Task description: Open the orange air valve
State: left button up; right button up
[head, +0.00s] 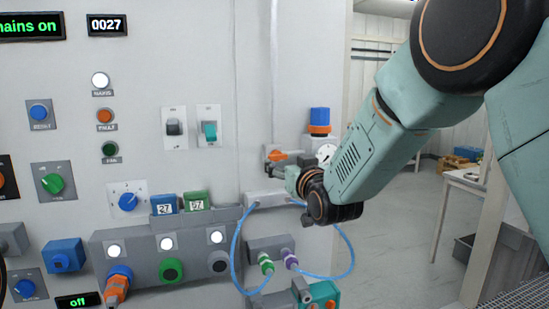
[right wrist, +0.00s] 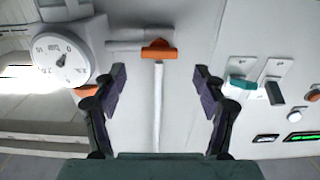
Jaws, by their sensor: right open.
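The orange air valve (head: 277,156) is a small orange handle on grey pipework at the right edge of the wall panel. In the right wrist view the orange handle (right wrist: 159,50) lies across the picture at the end of a grey pipe. My right gripper (head: 276,171) is at the valve, just below the handle in the head view. In the right wrist view its two dark fingers (right wrist: 160,78) are spread wide, with the handle beyond the tips and between them. Nothing is held.
A round gauge (right wrist: 65,60) stands close beside the valve. A blue knob with an orange band (head: 319,115) is above it. Blue tubing (head: 236,250) loops below my right gripper. Switches (head: 209,132) are to the left on the panel.

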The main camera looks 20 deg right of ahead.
aim_at(279, 158)
jog(key=w+p, duration=0.1)
jog(key=w, duration=0.5)
jog(key=shift+w+f, duration=0.1)
jog(key=shift+f, duration=0.1)
jog(key=shift+s+r, duration=0.25)
jog(key=shift+s, duration=0.15)
jog(key=shift+w+f, duration=0.25)
jog(key=shift+w, duration=0.2)
jog(key=c, duration=1.2)
